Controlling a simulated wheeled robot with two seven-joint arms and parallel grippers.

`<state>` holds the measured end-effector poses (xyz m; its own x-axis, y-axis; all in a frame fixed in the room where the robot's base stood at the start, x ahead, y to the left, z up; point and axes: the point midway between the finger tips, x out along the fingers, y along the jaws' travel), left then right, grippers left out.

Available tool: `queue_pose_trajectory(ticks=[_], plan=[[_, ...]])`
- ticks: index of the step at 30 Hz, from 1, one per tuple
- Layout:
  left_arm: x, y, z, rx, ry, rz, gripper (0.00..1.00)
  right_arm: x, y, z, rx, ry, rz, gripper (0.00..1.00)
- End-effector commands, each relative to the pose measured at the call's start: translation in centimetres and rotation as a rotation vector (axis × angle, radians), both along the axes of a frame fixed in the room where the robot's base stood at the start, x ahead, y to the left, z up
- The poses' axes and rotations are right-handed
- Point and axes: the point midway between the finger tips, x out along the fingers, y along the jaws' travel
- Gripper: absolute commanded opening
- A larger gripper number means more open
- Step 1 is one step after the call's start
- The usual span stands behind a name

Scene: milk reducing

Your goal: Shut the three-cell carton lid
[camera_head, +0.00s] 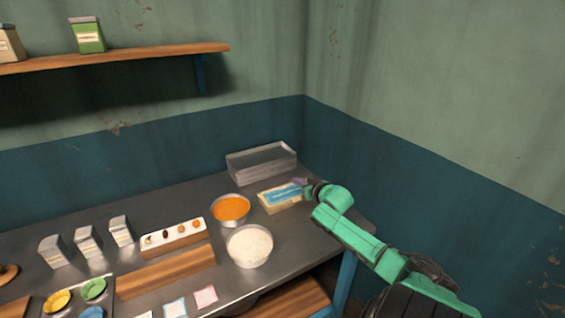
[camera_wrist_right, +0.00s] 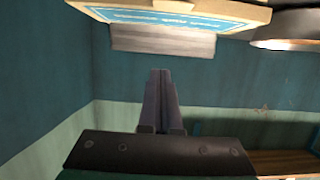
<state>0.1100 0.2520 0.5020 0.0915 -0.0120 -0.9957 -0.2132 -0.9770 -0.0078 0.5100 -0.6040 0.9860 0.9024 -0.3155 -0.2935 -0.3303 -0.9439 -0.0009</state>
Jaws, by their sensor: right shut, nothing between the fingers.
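A cream carton with a blue label on its top (camera_head: 283,197) sits at the right end of the metal table. Its lid looks down flat in the head view; I cannot tell whether it is fully closed, and its cells are hidden. The carton also shows upside down at the top of the right wrist view (camera_wrist_right: 185,17). My right gripper (camera_head: 302,184) is at the carton's right back corner, close to the lid; contact cannot be told. In the wrist view its fingers (camera_wrist_right: 160,75) are together and empty. My left gripper is not in view.
A clear tray (camera_head: 262,164) stands behind the carton. A bowl of orange food (camera_head: 231,209) and a bowl of white grains (camera_head: 250,246) stand to its left. A long white box with several small items (camera_head: 175,238) lies farther left. The walls meet behind the table.

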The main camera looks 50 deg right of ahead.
Motion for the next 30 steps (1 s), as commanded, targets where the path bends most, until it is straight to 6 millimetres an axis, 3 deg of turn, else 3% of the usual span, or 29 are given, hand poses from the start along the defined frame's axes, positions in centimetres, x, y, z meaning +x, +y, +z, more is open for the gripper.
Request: queue_pose_trajectory(ticks=[15, 30], plan=[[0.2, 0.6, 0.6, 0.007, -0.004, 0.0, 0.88, -2.1, 0.7, -4.6, -0.002, -0.008, 0.001, 0.0], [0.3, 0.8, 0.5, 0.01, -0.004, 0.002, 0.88, -2.4, 0.9, -6.0, -0.002, -0.009, 0.001, 0.0]])
